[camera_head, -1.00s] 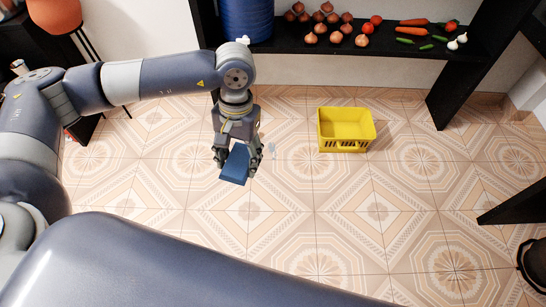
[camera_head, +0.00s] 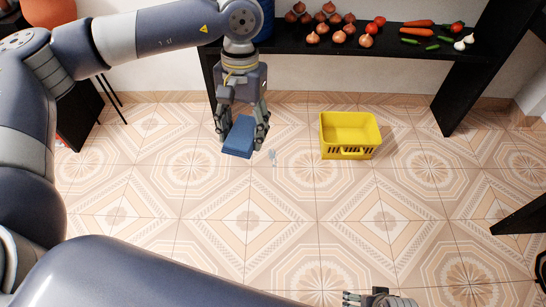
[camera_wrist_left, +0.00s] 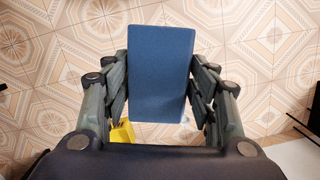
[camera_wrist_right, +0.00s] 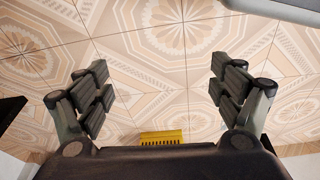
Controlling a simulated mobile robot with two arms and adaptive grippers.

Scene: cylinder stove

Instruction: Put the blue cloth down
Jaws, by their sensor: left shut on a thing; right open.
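The blue cloth (camera_head: 239,137) looks like a folded flat block. My left gripper (camera_head: 242,134) is shut on it and holds it in the air above the tiled floor, left of the yellow crate. In the left wrist view the cloth (camera_wrist_left: 161,72) sits between the two fingers and sticks out beyond them. My right gripper (camera_wrist_right: 162,98) is open and empty in the right wrist view, with floor tiles beyond it. Only part of it shows at the bottom edge of the head view.
An empty yellow crate (camera_head: 348,134) stands on the floor, with clear tiles around it. Behind it, a black shelf (camera_head: 385,42) bears onions, tomatoes, carrots, green vegetables and garlic. A small pale object (camera_head: 272,156) shows near the left gripper. Dark furniture stands at the right edge.

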